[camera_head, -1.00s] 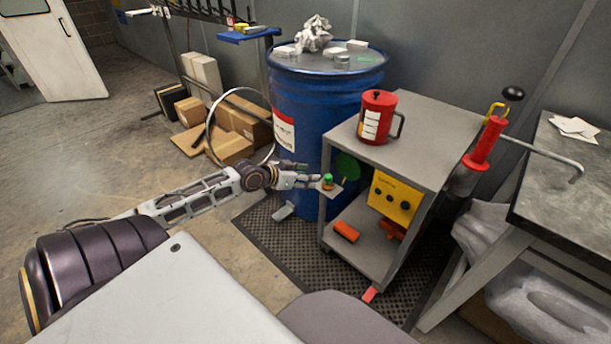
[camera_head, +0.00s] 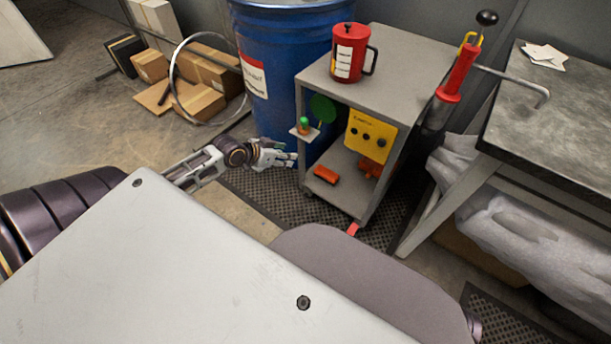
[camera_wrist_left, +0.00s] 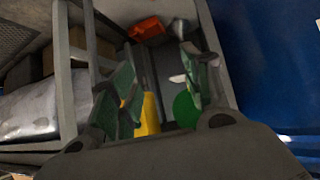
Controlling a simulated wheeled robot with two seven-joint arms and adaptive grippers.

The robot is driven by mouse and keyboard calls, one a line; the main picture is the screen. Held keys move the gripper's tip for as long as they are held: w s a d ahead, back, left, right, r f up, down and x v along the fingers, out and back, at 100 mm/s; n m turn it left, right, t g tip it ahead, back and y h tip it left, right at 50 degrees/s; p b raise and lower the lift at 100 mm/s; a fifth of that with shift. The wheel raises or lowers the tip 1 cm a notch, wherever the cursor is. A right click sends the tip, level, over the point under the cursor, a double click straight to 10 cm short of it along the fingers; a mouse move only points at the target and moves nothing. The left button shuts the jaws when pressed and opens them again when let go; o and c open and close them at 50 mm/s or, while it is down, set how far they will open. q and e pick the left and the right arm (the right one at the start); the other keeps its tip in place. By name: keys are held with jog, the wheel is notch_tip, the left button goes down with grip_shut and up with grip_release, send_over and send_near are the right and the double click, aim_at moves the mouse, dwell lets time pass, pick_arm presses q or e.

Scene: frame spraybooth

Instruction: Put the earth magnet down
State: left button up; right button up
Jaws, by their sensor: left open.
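A small green-topped piece with an orange base (camera_head: 304,123), which looks like the earth magnet, stands upright on a little grey ledge (camera_head: 304,135) at the cart's left side. My left gripper (camera_head: 284,158) is open and empty, apart from the piece, a little below and left of the ledge. In the left wrist view the spread fingers (camera_wrist_left: 160,90) face the cart, with the green disc (camera_wrist_left: 186,110) and yellow panel (camera_wrist_left: 149,115) beyond. I cannot make out the small piece there. My right gripper is not in view.
The grey cart (camera_head: 395,75) carries a red can (camera_head: 350,52) on top and an orange block (camera_head: 326,174) on its lower shelf. A blue drum (camera_head: 285,40) stands close behind my gripper. A workbench (camera_head: 545,120) is at the right.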

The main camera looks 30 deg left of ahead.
pick_arm(q)
jog(key=s+d+f+g+y, duration=0.1)
jog(key=s+d+f+g, duration=0.2)
jog(key=s+d+f, duration=0.3)
jog(key=s+d+f+g, duration=0.4)
jog(key=s+d+f, duration=0.3)
jog(key=s+d, duration=0.6)
jog(key=shift+d+f+y, duration=0.3)
jog(key=shift+d+y, duration=0.1)
jog(key=shift+d, duration=0.7)
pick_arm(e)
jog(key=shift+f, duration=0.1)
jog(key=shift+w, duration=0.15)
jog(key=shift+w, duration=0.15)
pick_arm(q)
jog(key=shift+f+p, duration=0.15)
jog(key=shift+p, duration=0.35)
